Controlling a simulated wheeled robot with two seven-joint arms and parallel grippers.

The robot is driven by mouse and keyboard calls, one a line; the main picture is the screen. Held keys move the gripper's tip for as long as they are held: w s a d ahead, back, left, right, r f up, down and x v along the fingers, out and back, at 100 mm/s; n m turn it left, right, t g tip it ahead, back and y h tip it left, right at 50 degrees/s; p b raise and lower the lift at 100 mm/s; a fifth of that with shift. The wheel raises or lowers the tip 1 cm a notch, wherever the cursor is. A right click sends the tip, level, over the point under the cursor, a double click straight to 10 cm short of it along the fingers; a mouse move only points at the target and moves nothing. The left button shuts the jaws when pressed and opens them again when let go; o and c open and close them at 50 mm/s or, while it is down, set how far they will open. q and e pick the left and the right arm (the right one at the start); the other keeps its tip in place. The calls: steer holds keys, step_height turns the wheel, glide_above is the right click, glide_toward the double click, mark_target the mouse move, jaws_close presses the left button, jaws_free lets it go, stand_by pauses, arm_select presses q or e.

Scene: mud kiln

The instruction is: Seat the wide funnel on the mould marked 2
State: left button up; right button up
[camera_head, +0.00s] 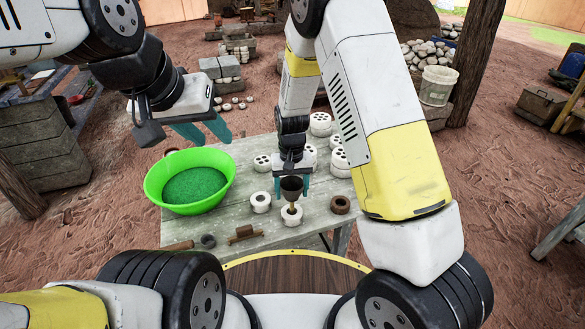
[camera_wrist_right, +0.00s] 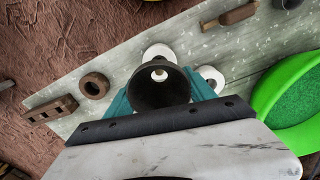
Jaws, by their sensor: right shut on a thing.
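My right gripper (camera_head: 292,190) is shut on a dark funnel (camera_head: 291,183), its teal fingers on either side of the cone. The funnel is upright, with a pale tan spout below pointing down at a white mould (camera_head: 292,217). I cannot tell whether the spout is in the mould's opening or just above it. In the right wrist view I look into the funnel's wide mouth (camera_wrist_right: 158,92); something white shows through its hole. A second white mould (camera_head: 260,203) stands to the left. No number is readable on either mould. My left gripper (camera_head: 203,130) is open and empty above the green basin.
A green basin (camera_head: 152,185) of green grains sits on the table's left. A brown ring (camera_head: 340,204) lies right of the moulds. A brown wooden block (camera_head: 244,234) lies at the front. White pieces with holes (camera_head: 262,162) stand further back.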

mark_target(292, 204)
steer(key=shift+f, duration=2.5)
steer(key=shift+f, duration=0.65)
steer(key=o, duration=1.3)
steer(key=shift+c, duration=0.2)
steer(key=shift+r, duration=3.5)
